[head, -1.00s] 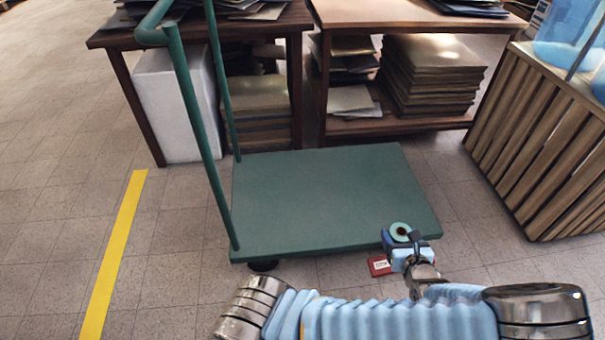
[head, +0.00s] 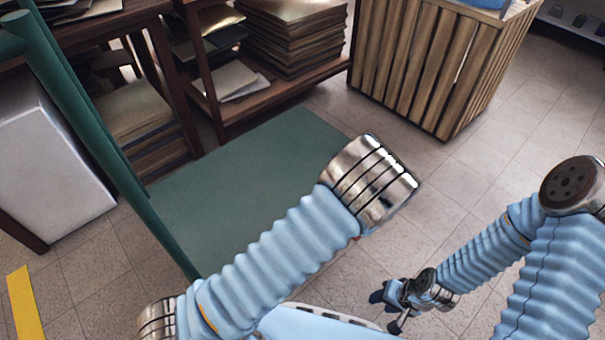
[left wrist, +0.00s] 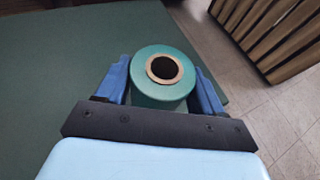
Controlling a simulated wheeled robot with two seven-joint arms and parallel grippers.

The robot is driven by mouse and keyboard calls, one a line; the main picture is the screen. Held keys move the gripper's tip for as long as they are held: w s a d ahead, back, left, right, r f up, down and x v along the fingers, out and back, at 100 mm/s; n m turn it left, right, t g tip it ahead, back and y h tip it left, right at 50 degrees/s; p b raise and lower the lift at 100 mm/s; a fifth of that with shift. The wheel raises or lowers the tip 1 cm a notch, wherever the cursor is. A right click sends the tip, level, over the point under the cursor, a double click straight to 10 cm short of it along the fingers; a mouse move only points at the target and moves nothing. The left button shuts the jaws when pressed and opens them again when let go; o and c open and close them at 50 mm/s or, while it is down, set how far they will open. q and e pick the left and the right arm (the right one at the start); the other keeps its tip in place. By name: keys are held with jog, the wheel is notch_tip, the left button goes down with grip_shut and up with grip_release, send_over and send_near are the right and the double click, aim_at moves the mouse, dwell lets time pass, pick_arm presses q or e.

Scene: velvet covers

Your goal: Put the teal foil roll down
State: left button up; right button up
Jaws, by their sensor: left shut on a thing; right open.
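The teal foil roll (left wrist: 163,80) shows in the left wrist view, end-on, with a pale ring around a dark hole. My left gripper (left wrist: 162,88) is shut on it, one blue finger on each side. The green platform (left wrist: 60,70) lies behind them, and the roll overlaps its right edge in this view. Whether the roll touches the platform cannot be told. In the head view my left arm hides the roll and left gripper. My right gripper (head: 384,308) is open and low over the floor, right of the platform (head: 235,185).
The cart's green handle posts (head: 95,130) rise at the left. Dark wood shelves with stacked sheets (head: 290,38) stand behind. A slatted wooden crate (head: 430,60) is at the back right. A white box (head: 50,165) stands at the left.

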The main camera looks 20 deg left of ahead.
pick_arm(q)
jog(key=w+a+f, duration=0.1)
jog(key=a+f, duration=0.1)
jog(key=w+a+f+b, duration=0.1)
jog(key=a+f, duration=0.2)
jog(key=w+a+f, duration=0.2)
jog(key=a, duration=0.1)
jog(key=shift+w+f+b, duration=0.1)
jog(key=shift+f+b, duration=0.2)
jog(key=shift+b, duration=0.05)
jog(key=shift+w+a+f+b, duration=0.1)
jog(key=shift+f+b, duration=0.1)
jog(key=shift+f, duration=0.7)
jog(key=shift+w+a+f+b, duration=0.1)
jog(key=shift+f+b, duration=0.05)
jog(key=shift+f, duration=0.7)
jog(key=shift+f, duration=0.15)
jog(key=o, duration=1.1)
jog(key=shift+o, duration=0.2)
